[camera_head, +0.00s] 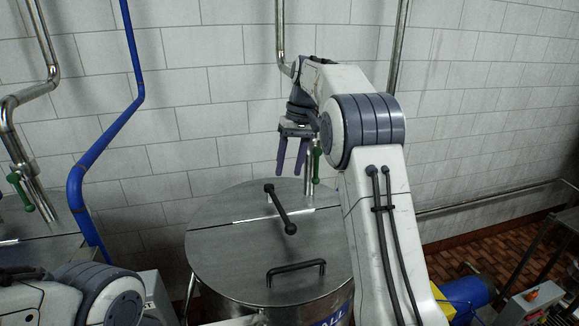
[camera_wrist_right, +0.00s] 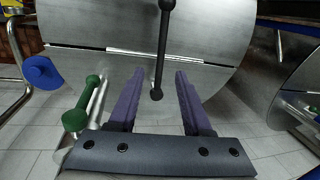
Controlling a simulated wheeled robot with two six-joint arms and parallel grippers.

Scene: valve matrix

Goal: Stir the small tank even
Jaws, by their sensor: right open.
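A black grab handle (camera_head: 296,267) sits on the lid's front part. My right gripper (camera_head: 291,172) is open and empty, its purple fingers pointing down above the lid's back edge. In the right wrist view, the bar's near end appears between the fingers (camera_wrist_right: 160,80), with no visible contact. My left gripper is out of view.
A green valve handle (camera_head: 317,164) on a pipe stands close beside my right gripper; it shows in the wrist view (camera_wrist_right: 75,119). A blue pipe (camera_head: 76,190) rises left of the tank. Another steel vessel (camera_head: 40,252) stands at the left. A tiled wall (camera_head: 225,100) is behind.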

